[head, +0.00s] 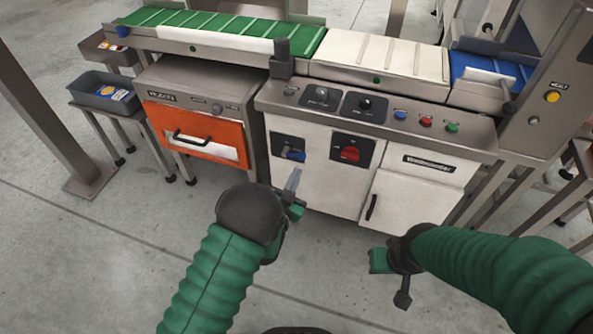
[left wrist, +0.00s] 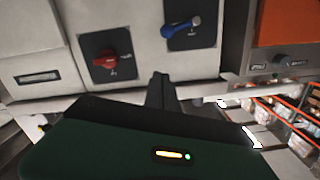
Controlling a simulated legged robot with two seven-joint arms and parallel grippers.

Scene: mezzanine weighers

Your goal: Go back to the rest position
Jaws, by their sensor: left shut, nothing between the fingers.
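My left gripper (head: 293,184) is shut and empty in front of the white cabinet (head: 325,188), just below the panel with the blue lever (head: 293,154). In the left wrist view its closed fingers (left wrist: 161,92) point toward the cabinet front, apart from the blue lever (left wrist: 180,27) and the red rotary switch (left wrist: 107,61). The red switch also shows in the head view (head: 349,154). My right gripper (head: 390,272) hangs over the floor at the lower right, in front of the cabinet door; its fingers are too unclear to tell open from shut.
A conveyor with green (head: 215,32) and white (head: 375,50) belts runs above the cabinets. An orange-fronted unit (head: 198,134) stands left of the white cabinet. A grey bin (head: 102,92) sits on a stand farther left. The concrete floor (head: 110,260) in front is clear.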

